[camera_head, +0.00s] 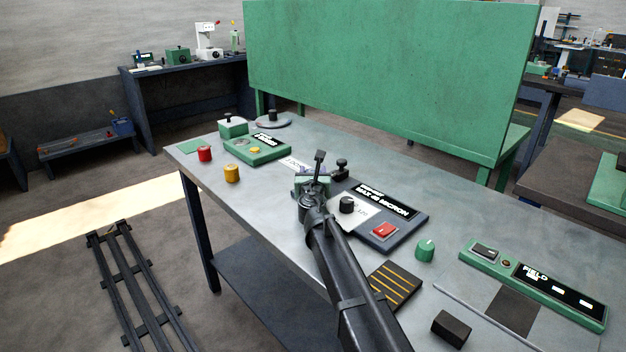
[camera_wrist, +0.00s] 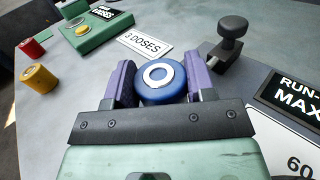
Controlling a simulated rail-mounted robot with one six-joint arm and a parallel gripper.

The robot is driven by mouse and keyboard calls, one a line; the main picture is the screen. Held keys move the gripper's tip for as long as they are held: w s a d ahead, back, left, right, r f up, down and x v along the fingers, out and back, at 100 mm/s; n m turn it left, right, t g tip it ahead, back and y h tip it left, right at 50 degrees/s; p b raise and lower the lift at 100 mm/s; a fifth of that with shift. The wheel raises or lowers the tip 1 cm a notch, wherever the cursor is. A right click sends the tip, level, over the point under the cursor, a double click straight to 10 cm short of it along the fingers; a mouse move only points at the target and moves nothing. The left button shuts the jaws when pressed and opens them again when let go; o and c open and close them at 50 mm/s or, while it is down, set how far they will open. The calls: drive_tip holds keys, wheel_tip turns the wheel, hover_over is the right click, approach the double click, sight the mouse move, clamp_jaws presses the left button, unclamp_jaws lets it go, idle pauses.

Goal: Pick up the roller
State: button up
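The roller (camera_wrist: 160,84) is a blue cylinder with a white ring on its top face. In the wrist view it sits between the two purple fingers of my gripper (camera_wrist: 160,92). A finger stands close on each side, with no clear gap showing. I cannot tell whether they press on it or whether it is off the bench. In the head view my gripper (camera_head: 312,186) is low over the middle of the bench, and I cannot make out the roller there.
A black knobbed post (camera_wrist: 229,42) stands just right of my gripper. A dark panel with a red button (camera_head: 384,230) lies to the right. A red cylinder (camera_head: 205,154), a yellow cylinder (camera_head: 232,173) and a green box (camera_head: 258,151) are at the left. The grey bench (camera_head: 265,202) is clear in front.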

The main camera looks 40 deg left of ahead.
drive_tip(key=c, duration=0.4)
wheel_tip(320, 180, up, 20)
drive_tip(key=p, duration=2)
